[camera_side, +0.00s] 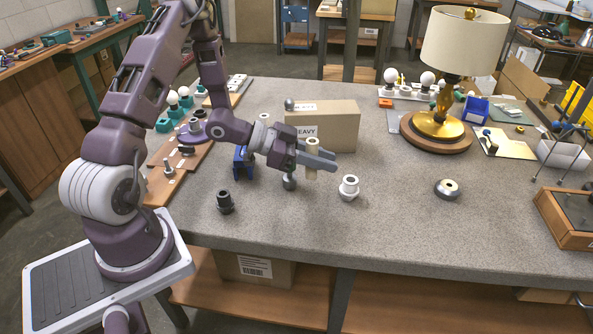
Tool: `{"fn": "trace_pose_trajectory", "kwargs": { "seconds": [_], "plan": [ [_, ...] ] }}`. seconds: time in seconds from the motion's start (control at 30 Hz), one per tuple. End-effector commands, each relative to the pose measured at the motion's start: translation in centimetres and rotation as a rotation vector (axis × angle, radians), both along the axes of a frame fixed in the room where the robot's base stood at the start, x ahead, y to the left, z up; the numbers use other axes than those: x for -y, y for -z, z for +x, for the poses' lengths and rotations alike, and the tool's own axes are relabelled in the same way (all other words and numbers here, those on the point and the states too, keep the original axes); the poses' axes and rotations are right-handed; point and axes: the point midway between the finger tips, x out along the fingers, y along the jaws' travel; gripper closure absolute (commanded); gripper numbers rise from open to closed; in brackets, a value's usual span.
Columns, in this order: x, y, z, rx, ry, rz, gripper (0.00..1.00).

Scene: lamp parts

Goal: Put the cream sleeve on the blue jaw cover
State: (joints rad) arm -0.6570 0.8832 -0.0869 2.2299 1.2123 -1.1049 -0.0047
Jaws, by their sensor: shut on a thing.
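My gripper (326,159) points to the right above the grey bench. It is shut on the cream sleeve (312,145), a short upright cylinder that shows above and below the fingers. The blue jaw cover (243,164) appears to be the blue block-like piece on the bench, left of my gripper and behind my wrist. Its upper part is partly hidden by the arm. The sleeve is clearly apart from it.
A cardboard box (335,125) marked HEAVY stands just behind my gripper. A white fitting (349,188), a dark fitting (225,202) and a grey round-headed part (289,182) are close by. A lamp (440,130) stands at the back right.

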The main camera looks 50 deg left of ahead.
Motion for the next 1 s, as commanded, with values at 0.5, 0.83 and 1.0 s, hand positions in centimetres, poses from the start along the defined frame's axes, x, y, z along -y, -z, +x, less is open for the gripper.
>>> {"fn": "trace_pose_trajectory", "kwargs": {
  "seconds": [0.5,0.83,1.0],
  "plan": [
    [-16.0,-5.8,11.6,0.003,-0.999,-0.002,1.00],
    [-26.2,-8.4,4.0,0.001,-1.787,0.002,1.00],
    [-27.0,-8.1,-4.3,0.001,-2.208,0.006,1.00]
  ]
}}
